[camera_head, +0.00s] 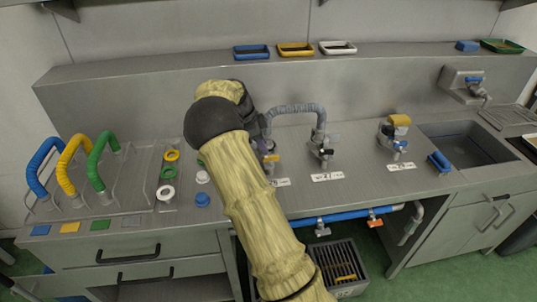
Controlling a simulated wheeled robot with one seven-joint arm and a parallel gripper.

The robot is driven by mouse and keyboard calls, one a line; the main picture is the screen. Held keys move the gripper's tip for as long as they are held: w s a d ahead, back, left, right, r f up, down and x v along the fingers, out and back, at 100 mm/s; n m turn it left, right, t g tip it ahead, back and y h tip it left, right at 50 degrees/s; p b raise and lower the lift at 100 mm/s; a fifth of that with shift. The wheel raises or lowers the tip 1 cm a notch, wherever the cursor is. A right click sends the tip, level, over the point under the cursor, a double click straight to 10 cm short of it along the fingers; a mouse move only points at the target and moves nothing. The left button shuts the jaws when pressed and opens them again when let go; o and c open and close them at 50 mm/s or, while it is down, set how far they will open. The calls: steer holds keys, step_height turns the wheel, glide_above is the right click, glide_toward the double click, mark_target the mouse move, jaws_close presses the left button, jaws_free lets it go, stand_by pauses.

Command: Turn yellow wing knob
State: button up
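A small yellow knob (271,158) shows on the left one of the valve fittings on the steel counter, just right of my arm. A larger yellow cap-like part (400,120) tops the right fitting; I cannot tell which of the two is the wing knob. My arm reaches up from the bottom and bends over the counter. My gripper (262,143) is at the left fitting, close to the small yellow knob. My arm covers most of the gripper and part of that fitting, so its fingers and any contact are hidden.
A grey ribbed hose (296,108) arches to the middle fitting (321,146). Blue, yellow and green hoses (97,160) stand in a rack at left, near coloured rings (171,156). A sink (468,147) lies at right. A blue pipe (345,215) runs below the counter.

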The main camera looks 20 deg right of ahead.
mark_target(271, 160)
steer(key=x, duration=0.6)
steer(key=shift+f, duration=0.1)
jaws_close()
